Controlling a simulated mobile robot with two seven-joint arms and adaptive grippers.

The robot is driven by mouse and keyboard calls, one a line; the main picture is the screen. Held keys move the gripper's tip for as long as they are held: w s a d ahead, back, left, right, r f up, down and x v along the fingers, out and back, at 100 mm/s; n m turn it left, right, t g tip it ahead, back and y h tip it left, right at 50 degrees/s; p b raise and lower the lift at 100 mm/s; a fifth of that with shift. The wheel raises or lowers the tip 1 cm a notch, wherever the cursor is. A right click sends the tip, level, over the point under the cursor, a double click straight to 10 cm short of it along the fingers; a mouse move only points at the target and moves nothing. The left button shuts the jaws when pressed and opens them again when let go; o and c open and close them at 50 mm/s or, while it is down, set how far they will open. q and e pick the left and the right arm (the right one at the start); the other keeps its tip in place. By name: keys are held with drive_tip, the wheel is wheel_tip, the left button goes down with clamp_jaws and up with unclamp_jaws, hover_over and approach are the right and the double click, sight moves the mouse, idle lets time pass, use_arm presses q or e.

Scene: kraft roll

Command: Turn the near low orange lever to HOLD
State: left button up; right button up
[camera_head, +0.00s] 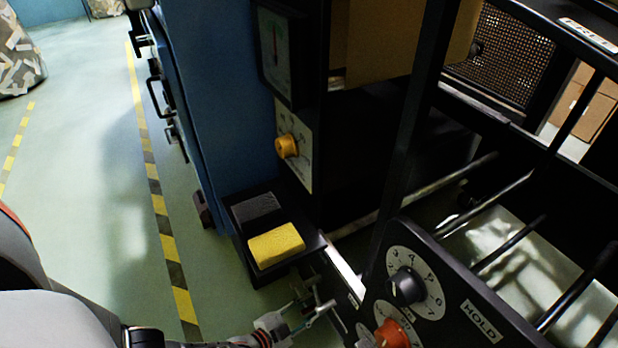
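The near low orange lever (392,333) is at the bottom edge, low on a black panel (450,290); its lower part is cut off by the frame. A white HOLD label (481,320) is on the panel to its right. My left gripper (325,296) is left of the lever and apart from it, beside the panel's left edge. Its two thin fingers look spread, with nothing between them. My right gripper is not in view.
A black knob (407,286) on a numbered dial sits just above the lever. A yellow sponge (276,246) lies on a black tray (316,241) behind my gripper. A yellow-orange knob (287,146) is higher up. Black bars (505,245) fill the right. Open floor is at left.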

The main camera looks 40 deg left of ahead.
use_arm(q)
drive_tip(key=shift+s+a+f, duration=0.15)
drive_tip(key=shift+s+f, duration=0.4)
drive_tip(key=shift+s, duration=0.2)
drive_tip(key=shift+v, duration=0.8)
drive_tip(key=d+r+v, duration=0.1)
drive_tip(key=v, duration=0.8)
drive_tip(key=shift+a+r, duration=0.2)
drive_tip(key=shift+a, duration=0.2)
drive_tip(key=shift+w, duration=0.1)
